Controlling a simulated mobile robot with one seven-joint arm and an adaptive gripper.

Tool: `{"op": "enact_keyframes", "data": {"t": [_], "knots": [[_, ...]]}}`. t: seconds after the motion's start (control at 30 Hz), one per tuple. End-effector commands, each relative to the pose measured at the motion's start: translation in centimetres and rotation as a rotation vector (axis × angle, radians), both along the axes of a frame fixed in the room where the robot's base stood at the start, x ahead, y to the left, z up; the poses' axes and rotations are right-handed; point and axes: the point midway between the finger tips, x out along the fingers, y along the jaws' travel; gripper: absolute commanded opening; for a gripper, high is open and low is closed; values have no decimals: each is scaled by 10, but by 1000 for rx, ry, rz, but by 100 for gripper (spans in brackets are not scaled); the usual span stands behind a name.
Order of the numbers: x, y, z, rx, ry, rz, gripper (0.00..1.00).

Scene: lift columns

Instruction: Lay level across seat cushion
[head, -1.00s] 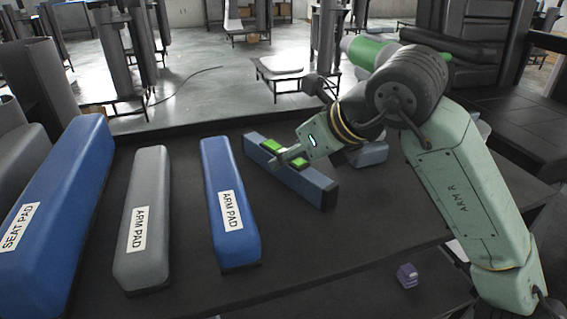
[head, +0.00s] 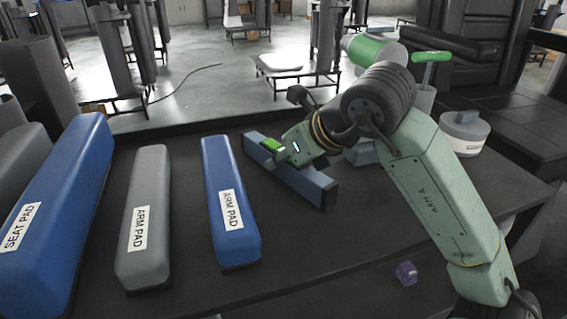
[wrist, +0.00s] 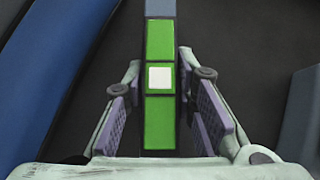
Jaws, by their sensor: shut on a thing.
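The level is a long blue-grey bar (head: 312,187) with a green middle section, lying diagonally on the dark table, right of the blue arm pad. In the wrist view its green section (wrist: 159,122), with a white square, runs between my purple finger pads. My gripper (head: 283,152) is shut on the level at this green section and partly hides it in the head view. The level appears to rest on the table. The long blue seat pad (head: 75,190), labelled SEAT PAD, lies at the table's left with nothing on top of it.
A grey arm pad (head: 150,185) and a blue arm pad (head: 222,175) lie between the seat pad and the level. A grey block (head: 362,153) sits behind my gripper. A white round container (head: 465,130) stands at the right. A small purple cube (head: 406,273) is near the front.

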Motion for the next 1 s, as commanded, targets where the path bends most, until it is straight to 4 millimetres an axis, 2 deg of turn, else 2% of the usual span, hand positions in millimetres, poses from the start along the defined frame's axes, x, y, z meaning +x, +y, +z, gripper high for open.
{"op": "enact_keyframes", "data": {"t": [0.23,0.73,0.87,1.0], "knots": [[0,0,0,0,0,0,0],[0,0,3,0,-1,-1,0],[1,0,12,-1,-2,-1,0],[1,0,30,-2,-4,-1,0]]}}
